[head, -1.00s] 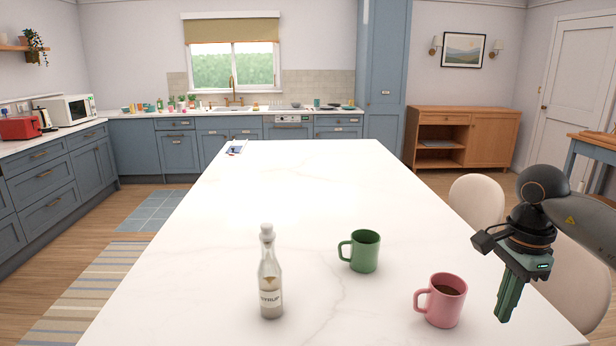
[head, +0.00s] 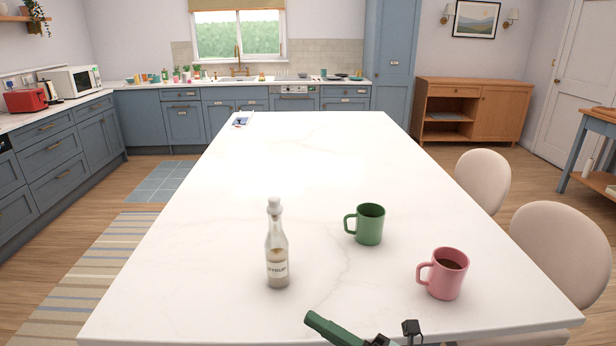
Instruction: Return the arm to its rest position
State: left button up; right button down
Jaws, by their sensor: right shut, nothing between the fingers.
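My right gripper (head: 318,321) shows at the bottom edge of the head view, over the near edge of the white table (head: 290,150). Its green fingers are shut together and hold nothing. They point to the left, and most of the arm is cut off by the frame. The fingertips are below and to the right of the syrup bottle and touch nothing that I can see. My left gripper is not in view.
On the table stand a syrup bottle (head: 277,255), a green mug (head: 370,225) and a pink mug (head: 447,276) with dark liquid. Two pale chairs (head: 553,250) stand along the right side. The table's middle and far part are mostly clear.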

jog(key=s+d+f+m+t+h, duration=0.25)
jog(key=d+f+m+h, duration=0.3)
jog(key=f+m, duration=0.4)
jog(key=s+d+f+m+t+h, duration=0.1)
jog(key=d+f+m+t+h, duration=0.25)
jog(key=f+m+h, duration=0.6)
jog(key=s+d+f+m+g, duration=0.2)
jog(key=s+f+m+g, duration=0.1)
jog(key=s+f+m, duration=0.1)
jog(key=s+d+f+m+g+h+p, duration=0.1)
jog(key=s+d+f+m+g, duration=0.2)
jog(key=s, duration=0.6)
notch_tip(320, 180, down, 2)
jog(key=m, duration=0.3)
jog(key=shift+d+f+m, duration=0.25)
jog(key=shift+d+m, duration=0.05)
jog(key=shift+s, duration=0.1)
